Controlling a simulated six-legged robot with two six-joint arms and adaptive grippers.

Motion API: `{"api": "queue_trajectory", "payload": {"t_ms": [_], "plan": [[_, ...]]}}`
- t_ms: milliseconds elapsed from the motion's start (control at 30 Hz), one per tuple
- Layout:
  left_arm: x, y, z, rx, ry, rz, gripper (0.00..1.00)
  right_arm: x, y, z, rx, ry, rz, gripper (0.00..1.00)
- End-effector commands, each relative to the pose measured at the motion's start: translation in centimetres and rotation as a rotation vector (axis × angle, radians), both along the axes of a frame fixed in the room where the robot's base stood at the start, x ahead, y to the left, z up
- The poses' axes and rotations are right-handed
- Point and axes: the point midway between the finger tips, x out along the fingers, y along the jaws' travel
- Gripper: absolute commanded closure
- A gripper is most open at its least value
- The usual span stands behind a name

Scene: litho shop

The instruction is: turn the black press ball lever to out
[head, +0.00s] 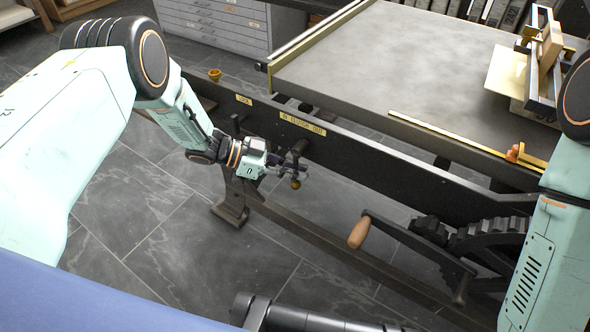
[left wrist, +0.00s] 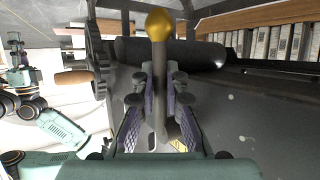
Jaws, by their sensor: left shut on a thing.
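The black lever (left wrist: 158,62) ends in a brass-coloured ball (left wrist: 159,25) in the left wrist view. In the head view the ball (head: 296,184) hangs below the lever's pivot (head: 299,147) on the press's dark side rail. A yellow plate reading "IN CLUTCH OUT" (head: 302,123) is just above. My left gripper (head: 290,170) is shut on the lever's shaft, with its fingers (left wrist: 158,105) on both sides and the ball sticking out beyond them. My right gripper (left wrist: 18,50) seems to show small at the left of the wrist view; its jaws are unclear.
A wooden-handled crank (head: 359,232) and dark gears (head: 470,240) are to the right of the lever. The grey press bed (head: 400,60) is above. A lower rail (head: 320,250) runs beneath. A "LOCK" plate (head: 244,99) is to the left. Tiled floor is open at lower left.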

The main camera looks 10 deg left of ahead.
Motion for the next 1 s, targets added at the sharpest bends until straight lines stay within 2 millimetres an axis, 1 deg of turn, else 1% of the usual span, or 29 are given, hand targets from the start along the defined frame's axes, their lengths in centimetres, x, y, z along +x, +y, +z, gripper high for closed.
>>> {"api": "queue_trajectory", "payload": {"t_ms": [33, 67, 300, 567, 667, 767, 867, 1000], "plan": [[-0.2, -0.1, -0.1, -0.001, 0.004, -0.003, 0.88, 0.0, 0.0, 0.0, 0.0, 0.0, 0.0, 1.0], [-0.2, -0.1, -0.1, -0.001, 0.004, -0.003, 0.85, 0.0, 0.0, 0.0, 0.0, 0.0, 0.0, 1.0], [-0.1, -0.1, -0.1, -0.001, 0.003, -0.002, 0.65, 0.0, 0.0, 0.0, 0.0, 0.0, 0.0, 1.0], [-0.1, 0.0, 0.0, 0.0, 0.0, -0.001, 0.64, 0.0, 0.0, 0.0, 0.0, 0.0, 0.0, 1.0], [-0.1, 0.3, 0.1, 0.0, 0.001, 0.0, 0.64, 0.0, 0.0, 0.0, 0.0, 0.0, 0.0, 1.0], [-0.3, 1.4, 0.6, 0.0, 0.0, 0.002, 0.64, 0.0, 0.0, 0.0, 0.0, 0.0, 0.0, 1.0], [-0.7, 3.0, 1.4, -0.002, 0.0, 0.004, 0.64, 0.0, 0.0, 0.0, 0.0, 0.0, 0.0, 1.0], [-1.3, 5.7, 2.5, -0.002, -0.001, 0.004, 0.64, 0.0, 0.0, 0.0, 0.0, 0.0, 0.0, 1.0]]}}
